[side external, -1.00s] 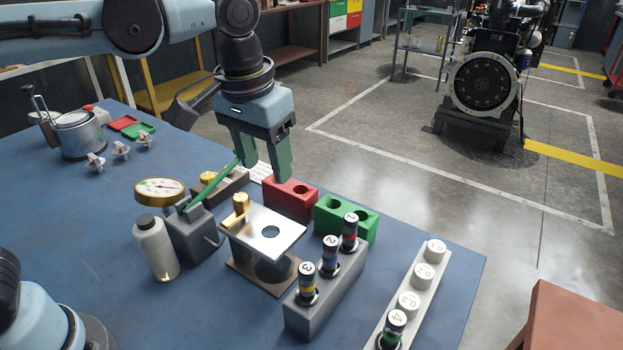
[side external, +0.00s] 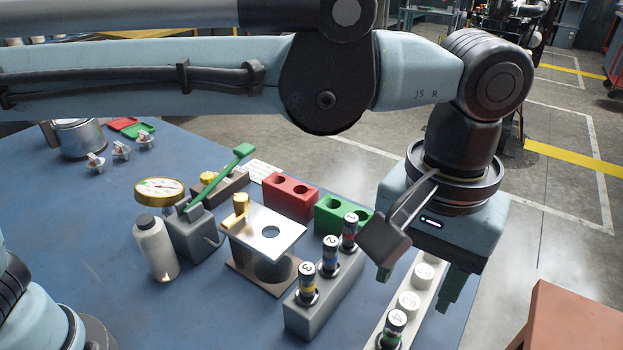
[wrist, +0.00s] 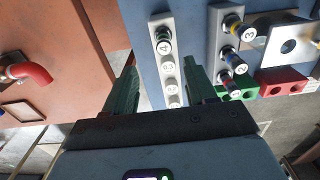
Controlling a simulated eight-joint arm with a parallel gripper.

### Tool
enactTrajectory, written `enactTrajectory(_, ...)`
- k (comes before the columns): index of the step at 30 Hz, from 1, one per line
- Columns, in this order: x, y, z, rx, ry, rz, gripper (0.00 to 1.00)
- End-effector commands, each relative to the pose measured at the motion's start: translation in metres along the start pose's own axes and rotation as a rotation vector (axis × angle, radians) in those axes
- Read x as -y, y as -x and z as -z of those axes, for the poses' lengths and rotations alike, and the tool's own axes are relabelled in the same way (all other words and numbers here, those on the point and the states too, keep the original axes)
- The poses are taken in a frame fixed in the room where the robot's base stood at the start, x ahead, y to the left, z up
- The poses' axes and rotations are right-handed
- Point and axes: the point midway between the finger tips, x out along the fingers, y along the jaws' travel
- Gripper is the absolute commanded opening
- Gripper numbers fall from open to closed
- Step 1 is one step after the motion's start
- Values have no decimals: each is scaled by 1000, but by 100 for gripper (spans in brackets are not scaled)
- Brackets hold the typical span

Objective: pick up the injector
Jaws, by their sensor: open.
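An injector with a black cap marked 4 and a green band (side external: 393,329) stands upright in the near end of the white rack (side external: 408,303). It also shows in the wrist view (wrist: 163,45). Three more injectors, marked 3 (side external: 307,284), 2 (side external: 329,256) and 1 (side external: 349,231), stand in the grey block (side external: 322,310) to its left. My gripper (side external: 415,292) is open and empty above the far part of the white rack. In the wrist view its fingers (wrist: 163,78) straddle the line of the rack, with injector 4 beyond the fingertips.
An orange-brown cabinet (side external: 570,325) stands off the table's right edge.

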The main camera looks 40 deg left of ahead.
Motion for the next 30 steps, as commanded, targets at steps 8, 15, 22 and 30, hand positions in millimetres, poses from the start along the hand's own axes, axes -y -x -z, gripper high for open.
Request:
enactTrajectory(8,1,-41,0,0,1,0,56)
enactTrajectory(15,1,-63,1,0,0,0,56)
enactTrajectory(22,4,-83,2,-1,1,0,56)
enactTrajectory(30,6,-114,2,-1,0,0,56)
